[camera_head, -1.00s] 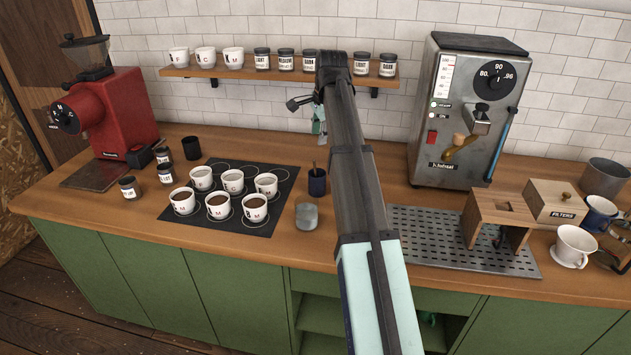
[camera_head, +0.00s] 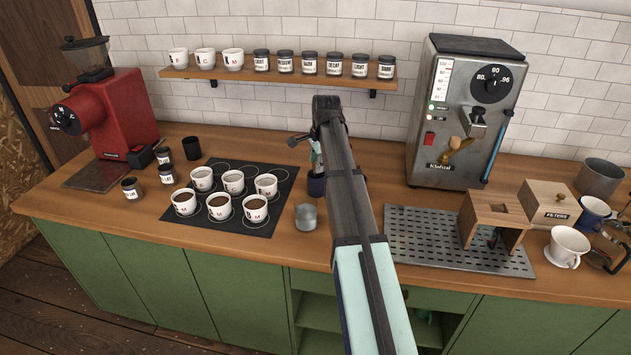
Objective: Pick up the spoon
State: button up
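A small dark blue cup (camera_head: 316,188) stands on the wooden counter, right of the black cupping mat. My gripper (camera_head: 316,166) hangs directly over this cup's mouth, partly behind my arm. Its fingers are small and mostly covered, so I cannot tell whether they are open or shut. The spoon is not visible now; a thin handle stood up out of the dark blue cup a second ago. That spot is now covered by my gripper and arm.
A grey metal cup (camera_head: 306,217) stands just in front of the dark blue cup. The black mat (camera_head: 262,226) with several coffee cups lies to the left. A perforated drip tray (camera_head: 425,247) lies to the right. A shelf (camera_head: 240,73) with jars is behind.

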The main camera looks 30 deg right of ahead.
aim_at(315, 176)
jog(key=shift+p+x, duration=1.1)
jog(key=shift+x, duration=1.45)
jog(key=shift+s+a, duration=0.1)
jog(key=shift+a, duration=0.1)
grip_shut()
